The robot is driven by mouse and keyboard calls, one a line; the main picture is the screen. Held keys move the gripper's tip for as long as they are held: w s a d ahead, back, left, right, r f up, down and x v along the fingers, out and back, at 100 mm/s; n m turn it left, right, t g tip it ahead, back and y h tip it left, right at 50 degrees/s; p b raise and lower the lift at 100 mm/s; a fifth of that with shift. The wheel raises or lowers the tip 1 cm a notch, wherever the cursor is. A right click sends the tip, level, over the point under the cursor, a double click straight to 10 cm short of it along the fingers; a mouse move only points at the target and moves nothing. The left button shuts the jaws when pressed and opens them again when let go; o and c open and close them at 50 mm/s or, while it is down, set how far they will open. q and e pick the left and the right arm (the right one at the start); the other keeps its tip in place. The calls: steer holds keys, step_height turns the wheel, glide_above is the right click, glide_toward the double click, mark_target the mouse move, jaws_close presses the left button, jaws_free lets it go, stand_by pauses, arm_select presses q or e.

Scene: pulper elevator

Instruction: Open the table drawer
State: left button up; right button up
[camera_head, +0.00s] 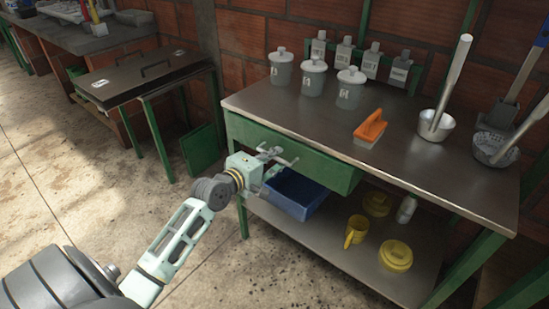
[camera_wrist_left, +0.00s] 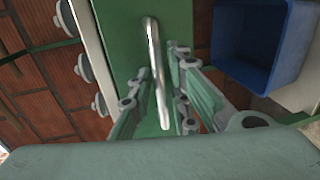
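The green drawer (camera_head: 325,170) sits under the front edge of the metal-topped table (camera_head: 300,118) and looks closed. Its front also shows in the left wrist view (camera_wrist_left: 122,45), with a silver bar handle (camera_wrist_left: 155,65) standing out from it. My left gripper (camera_head: 277,160) is at the drawer front, and its arm comes in from the left. In the left wrist view its fingers (camera_wrist_left: 158,105) are apart, one on each side of the handle. I cannot tell whether either finger touches the handle. My right gripper is not in view.
A blue bin (camera_head: 297,194) stands on the lower shelf below the drawer, with yellow items (camera_head: 395,256) to its right. Floor at the left is clear.

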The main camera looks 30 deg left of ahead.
arm_select(q)
steer(key=shift+w, duration=0.1)
jaws_close()
stand_by(0.5)
